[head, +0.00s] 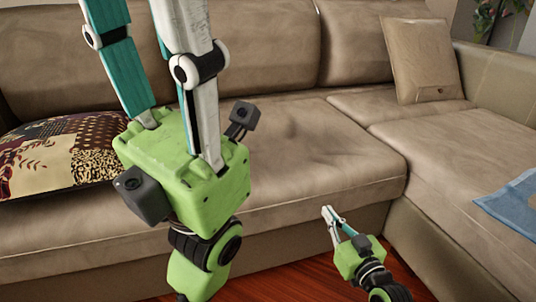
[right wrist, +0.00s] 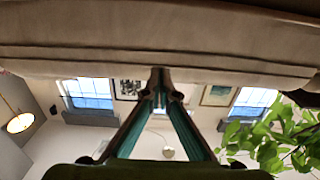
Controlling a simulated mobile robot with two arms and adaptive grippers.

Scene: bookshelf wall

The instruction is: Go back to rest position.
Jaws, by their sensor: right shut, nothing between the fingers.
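My right gripper (head: 326,210) is low in front of the sofa in the head view, fingers pointing up and to the left. Its fingers meet at the tips, empty. In the right wrist view the same gripper (right wrist: 159,74) shows its two teal-lined fingers closing to a point. My left gripper (head: 150,15) is large and close in the head view, its green body upright and its fingers running up past the top edge. Its fingertips are cut off, so I cannot see whether they meet or hold anything.
A brown sofa (head: 290,140) fills the background. It bears a patterned cushion (head: 75,145) at left, a tan cushion (head: 420,58) at back right and a blue cloth (head: 515,205) at right. Wooden floor (head: 285,282) shows below. Green leaves (right wrist: 270,140) show in the right wrist view.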

